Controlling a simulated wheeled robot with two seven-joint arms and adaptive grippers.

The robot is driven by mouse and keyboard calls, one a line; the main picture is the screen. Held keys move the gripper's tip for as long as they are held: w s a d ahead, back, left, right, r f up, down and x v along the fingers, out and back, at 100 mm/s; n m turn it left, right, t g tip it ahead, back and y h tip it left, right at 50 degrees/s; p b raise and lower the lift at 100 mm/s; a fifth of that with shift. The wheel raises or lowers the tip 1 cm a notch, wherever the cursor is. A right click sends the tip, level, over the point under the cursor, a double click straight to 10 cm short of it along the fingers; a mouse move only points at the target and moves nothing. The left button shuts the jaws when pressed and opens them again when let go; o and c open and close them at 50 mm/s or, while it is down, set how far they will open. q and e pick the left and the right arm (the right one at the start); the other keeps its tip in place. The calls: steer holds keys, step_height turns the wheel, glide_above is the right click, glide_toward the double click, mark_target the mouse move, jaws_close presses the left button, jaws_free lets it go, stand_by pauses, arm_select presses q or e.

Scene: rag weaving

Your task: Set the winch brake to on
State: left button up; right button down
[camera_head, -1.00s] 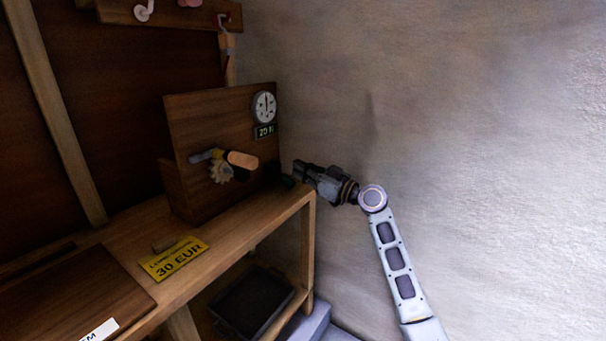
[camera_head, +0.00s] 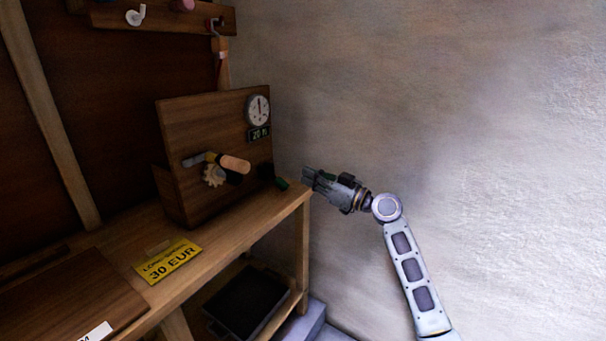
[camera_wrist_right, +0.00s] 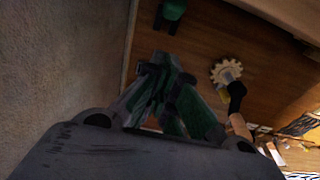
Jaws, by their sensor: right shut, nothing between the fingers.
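The winch is a wooden panel (camera_head: 190,120) standing at the right end of the bench. It carries a toothed wheel (camera_head: 213,176) and a crank with a pale wooden handle (camera_head: 235,164). A small green part (camera_head: 281,183), possibly the brake lever, sits low at the panel's right edge. A green part also shows at the top of the right wrist view (camera_wrist_right: 173,12). Its on or off setting cannot be read. My right gripper (camera_head: 307,177) is shut and empty, just right of the green part and apart from it. Its fingertips meet in the wrist view (camera_wrist_right: 166,62). My left gripper is not in view.
A round dial (camera_head: 258,109) and a small display (camera_head: 259,134) are on the panel. A yellow price sign (camera_head: 168,261) lies on the bench (camera_head: 225,245). A dark tray (camera_head: 248,300) sits below. The plastered wall (camera_head: 450,110) is behind my right arm.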

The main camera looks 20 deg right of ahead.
steer(key=shift+f+v, duration=0.1)
steer(key=shift+v, duration=1.1)
steer(key=shift+f+v, duration=0.15)
steer(key=shift+v, duration=1)
